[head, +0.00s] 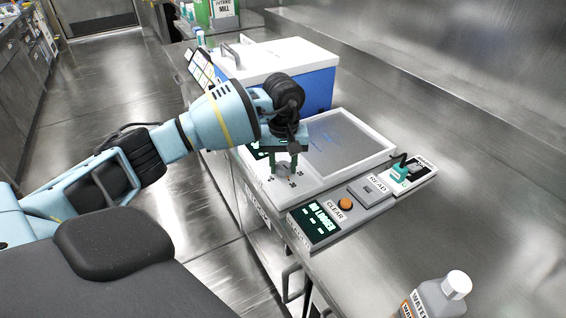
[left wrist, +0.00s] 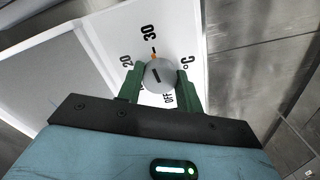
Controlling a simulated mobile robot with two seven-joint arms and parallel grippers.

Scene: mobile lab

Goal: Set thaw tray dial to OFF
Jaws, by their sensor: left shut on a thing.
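The thaw tray (head: 345,150) is a white unit with a grey metal plate, on the steel bench in the head view. Its round grey dial (left wrist: 159,75) sits on the white panel in the left wrist view, with a dark line across its face. Around it are the marks 20, 30, OFF and °C; an orange tick shows beside the dial on the 30 side. My left gripper (head: 284,168) points down at the panel. Its green fingers (left wrist: 160,84) are shut on the dial from both sides. The fingers partly hide the dial in the head view.
A reader with a lit display (head: 316,224), an orange button (head: 345,203) and a READ label stands in front of the tray. A blue and white box (head: 310,85) stands behind it. A water bottle (head: 440,297) is at the lower right. The bench to the right is clear.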

